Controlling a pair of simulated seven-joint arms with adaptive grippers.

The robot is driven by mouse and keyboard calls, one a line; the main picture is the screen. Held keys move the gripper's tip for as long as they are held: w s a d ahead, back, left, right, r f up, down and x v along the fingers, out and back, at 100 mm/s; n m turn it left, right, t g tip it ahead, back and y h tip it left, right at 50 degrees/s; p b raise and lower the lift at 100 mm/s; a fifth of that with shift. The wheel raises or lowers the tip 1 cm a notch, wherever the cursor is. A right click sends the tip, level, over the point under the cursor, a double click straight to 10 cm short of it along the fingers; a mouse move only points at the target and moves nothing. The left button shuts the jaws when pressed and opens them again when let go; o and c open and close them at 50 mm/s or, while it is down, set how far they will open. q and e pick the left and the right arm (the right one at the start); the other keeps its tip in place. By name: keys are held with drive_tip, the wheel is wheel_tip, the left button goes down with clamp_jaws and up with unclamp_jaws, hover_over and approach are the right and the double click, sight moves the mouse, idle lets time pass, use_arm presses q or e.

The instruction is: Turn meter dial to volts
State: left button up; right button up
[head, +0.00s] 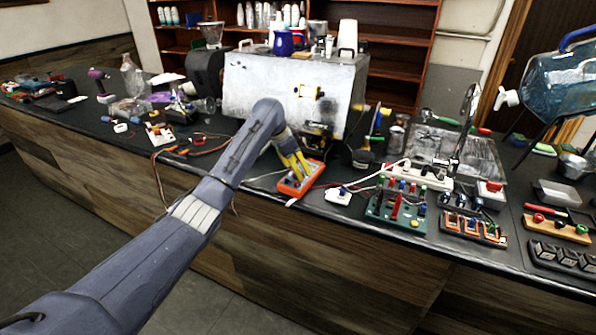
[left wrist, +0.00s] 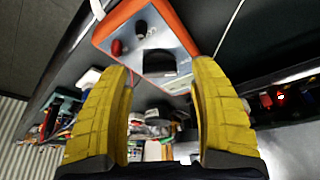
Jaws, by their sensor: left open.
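The orange meter (head: 301,178) lies on the dark counter near its front edge. In the left wrist view the meter (left wrist: 178,52) shows a grey face with a black dial (left wrist: 158,62), a red plug (left wrist: 116,47) and a black plug (left wrist: 141,28). My left gripper (head: 298,168) reaches down over the meter in the head view. In the left wrist view its two yellow fingers (left wrist: 163,85) are spread apart, with the dial between and beyond their tips. I cannot tell whether they touch the dial. My right gripper is not in view.
A large metal brewer box (head: 290,85) stands behind the meter. A white plug block (head: 338,196), a green board (head: 396,207) and a power strip (head: 415,176) crowd the counter to the right. Red wires (head: 205,142) lie to the left.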

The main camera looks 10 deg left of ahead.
use_arm(q)
drive_tip(key=shift+x, duration=0.8)
clamp_jaws()
